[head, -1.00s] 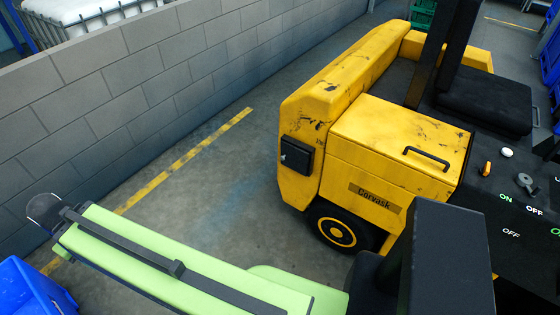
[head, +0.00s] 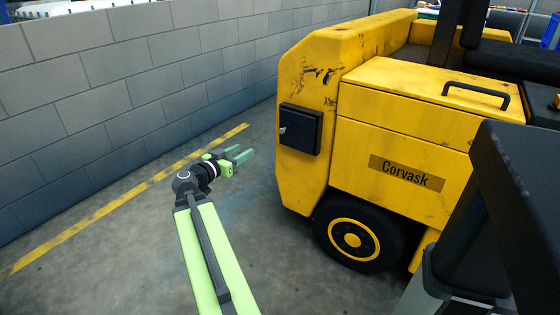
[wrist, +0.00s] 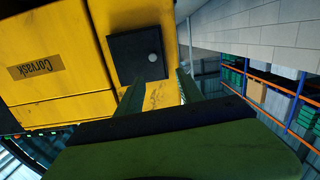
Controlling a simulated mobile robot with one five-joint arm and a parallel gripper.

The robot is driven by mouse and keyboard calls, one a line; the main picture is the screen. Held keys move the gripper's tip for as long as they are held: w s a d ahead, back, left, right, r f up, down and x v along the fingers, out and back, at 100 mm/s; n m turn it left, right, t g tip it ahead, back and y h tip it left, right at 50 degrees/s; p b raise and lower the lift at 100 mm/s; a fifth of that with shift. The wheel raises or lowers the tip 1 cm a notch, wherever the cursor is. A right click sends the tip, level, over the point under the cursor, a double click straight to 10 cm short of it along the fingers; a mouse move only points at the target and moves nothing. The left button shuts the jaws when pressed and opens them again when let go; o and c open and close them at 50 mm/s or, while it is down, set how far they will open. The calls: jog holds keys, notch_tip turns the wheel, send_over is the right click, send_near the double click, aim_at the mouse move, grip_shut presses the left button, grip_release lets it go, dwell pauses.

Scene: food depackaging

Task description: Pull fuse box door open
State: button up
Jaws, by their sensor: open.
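The fuse box door (head: 300,128) is a small black square panel on the rear left face of the yellow Corvask vehicle (head: 405,125). It looks shut, with a small light grey knob (head: 283,130) near its left edge. In the wrist view the door (wrist: 135,58) appears upside down, with its round knob (wrist: 153,57) near the right edge. My gripper (head: 238,156) is open and empty, to the left of the door, a little lower and apart from it. Its two green fingers (wrist: 160,95) point towards the door in the wrist view.
A grey block wall (head: 120,85) runs along the left. A yellow floor line (head: 130,197) lies beside it. The vehicle's black wheel (head: 352,238) is below the door. Bare floor lies between wall and vehicle.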

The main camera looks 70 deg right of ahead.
jog(key=s+d+f+b, duration=0.1)
jog(key=s+d+f, duration=0.1)
jog(key=m, duration=0.1)
send_near(281, 131)
jog(key=shift+g+h, duration=0.4)
jog(key=x, duration=0.6)
jog(key=f+x, duration=0.1)
jog(key=x, duration=0.2)
jog(key=shift+w, duration=0.2)
grip_shut()
dwell(0.5)
